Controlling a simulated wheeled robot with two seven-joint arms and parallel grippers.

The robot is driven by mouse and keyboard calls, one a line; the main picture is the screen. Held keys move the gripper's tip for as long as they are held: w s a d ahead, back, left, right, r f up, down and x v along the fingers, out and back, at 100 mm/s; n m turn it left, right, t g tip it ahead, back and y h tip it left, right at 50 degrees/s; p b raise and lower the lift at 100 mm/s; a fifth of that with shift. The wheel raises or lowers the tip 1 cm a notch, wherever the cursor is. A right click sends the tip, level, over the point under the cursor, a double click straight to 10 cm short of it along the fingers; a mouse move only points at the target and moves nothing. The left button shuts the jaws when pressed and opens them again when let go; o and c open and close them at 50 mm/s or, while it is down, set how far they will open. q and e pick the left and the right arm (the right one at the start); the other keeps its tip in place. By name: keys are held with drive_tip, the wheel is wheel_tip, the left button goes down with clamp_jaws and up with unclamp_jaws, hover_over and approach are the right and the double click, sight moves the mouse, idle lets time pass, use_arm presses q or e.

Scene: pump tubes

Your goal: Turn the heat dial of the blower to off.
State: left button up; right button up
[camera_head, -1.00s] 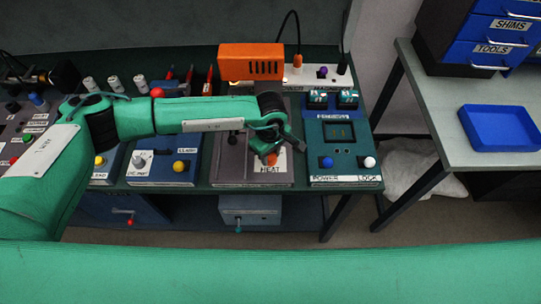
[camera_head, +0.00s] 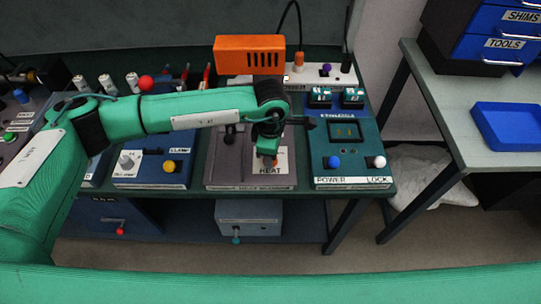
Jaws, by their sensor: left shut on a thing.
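The blower panel (camera_head: 222,172) is a grey-brown unit on the bench, with an orange blower body (camera_head: 249,55) behind it. The heat dial (camera_head: 268,160) shows as an orange-red knob on a white plate labelled HEAT (camera_head: 281,170). My left gripper (camera_head: 268,151) points down over the plate and is shut on the dial. The gripper and wrist hide most of the dial, so its pointer setting cannot be read. My right gripper is not in view.
A blue power and lock panel (camera_head: 348,182) stands close on the right, with blue and white knobs. A blue panel with a yellow knob (camera_head: 169,166) is on the left. A side table (camera_head: 445,110) holds a blue tray (camera_head: 508,128) and drawers.

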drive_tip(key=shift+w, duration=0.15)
use_arm(q)
drive_tip(key=shift+r, duration=0.1)
drive_tip(key=o, duration=1)
drive_tip(key=shift+r, duration=0.25)
wheel_tip(320, 180, up, 13)
drive_tip(key=shift+r+b, duration=0.1)
drive_tip(key=shift+b, duration=1.1)
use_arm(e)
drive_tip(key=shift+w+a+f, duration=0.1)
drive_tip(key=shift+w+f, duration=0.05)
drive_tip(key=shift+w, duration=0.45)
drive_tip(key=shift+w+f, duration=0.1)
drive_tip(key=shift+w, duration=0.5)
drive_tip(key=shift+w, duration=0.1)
